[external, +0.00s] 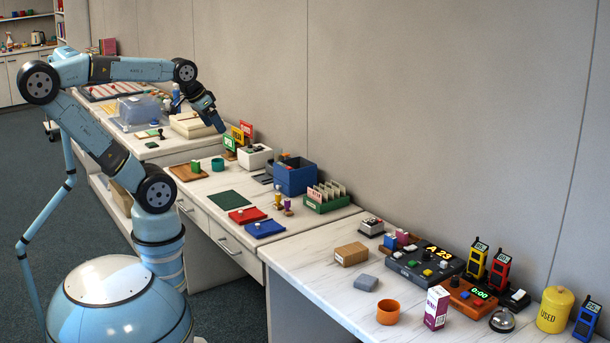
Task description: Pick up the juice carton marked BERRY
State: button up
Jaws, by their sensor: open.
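A white and purple carton (436,308) stands upright near the front edge of the nearest table, at the lower right. Its print is too small to read for certain. My gripper (220,128) is far from it, up and to the left, over the middle table near the green, yellow and red cards. It points down to the right. Its jaws are small and dark here. It is open, and I see nothing held in it.
An orange cup (388,312) stands just left of the carton. A yellow canister (554,310) stands far right. The table's front left is clear.

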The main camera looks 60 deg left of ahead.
jog(key=c, duration=0.4)
jog(key=shift+r, duration=0.1)
